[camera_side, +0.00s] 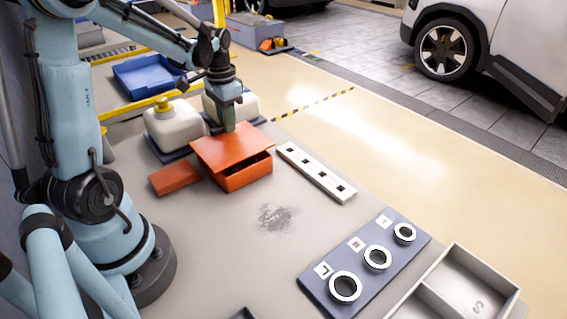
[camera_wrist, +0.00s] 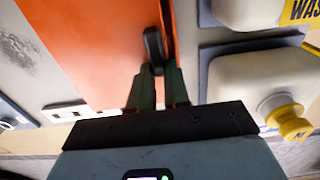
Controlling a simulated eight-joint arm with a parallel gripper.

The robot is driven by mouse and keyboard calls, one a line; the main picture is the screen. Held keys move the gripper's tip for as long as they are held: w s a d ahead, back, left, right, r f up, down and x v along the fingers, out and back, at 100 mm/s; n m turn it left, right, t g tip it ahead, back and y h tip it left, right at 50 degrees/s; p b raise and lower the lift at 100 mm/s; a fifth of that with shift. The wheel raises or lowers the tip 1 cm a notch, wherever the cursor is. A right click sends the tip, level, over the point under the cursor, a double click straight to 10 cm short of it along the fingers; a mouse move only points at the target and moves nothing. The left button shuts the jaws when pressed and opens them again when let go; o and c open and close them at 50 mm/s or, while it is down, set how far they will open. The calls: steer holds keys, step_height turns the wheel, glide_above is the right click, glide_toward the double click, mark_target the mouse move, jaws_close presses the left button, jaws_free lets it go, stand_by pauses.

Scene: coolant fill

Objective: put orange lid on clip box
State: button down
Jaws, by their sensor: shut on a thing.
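The orange lid (camera_side: 225,148) sits over the open orange clip box (camera_side: 248,180), turned and offset from it toward the left and back. A dark gap shows between the lid and the box at the right, so the lid is not flush there. My gripper (camera_side: 229,127) points down at the lid's far edge and is shut on it. In the wrist view the lid (camera_wrist: 95,45) fills the upper left, and my fingers (camera_wrist: 155,72) close at its edge by a dark knob or clip (camera_wrist: 153,44). The box's back side is hidden under the lid.
White jugs (camera_side: 175,127) with yellow caps stand on a dark tray right behind the lid. A flat orange piece (camera_side: 174,178) lies to the left. A white slotted strip (camera_side: 315,172) lies to the right, and a blue ring plate (camera_side: 365,262) in front.

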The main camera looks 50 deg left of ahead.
steer(key=shift+f, duration=0.3)
steer(key=c, duration=1.1)
jaws_free()
steer(key=shift+r, duration=0.1)
step_height(320, 180, up, 13)
steer(key=s+d+f+t, duration=0.1)
steer(key=d+f+t, duration=0.1)
steer(key=d, duration=0.7)
steer(key=s+d+f+t, duration=0.2)
steer(key=d+t, duration=0.3)
steer(key=d, duration=0.5)
steer(key=shift+s+d+f, duration=0.15)
steer(key=shift+d+f, duration=0.15)
steer(key=shift+f, duration=0.55)
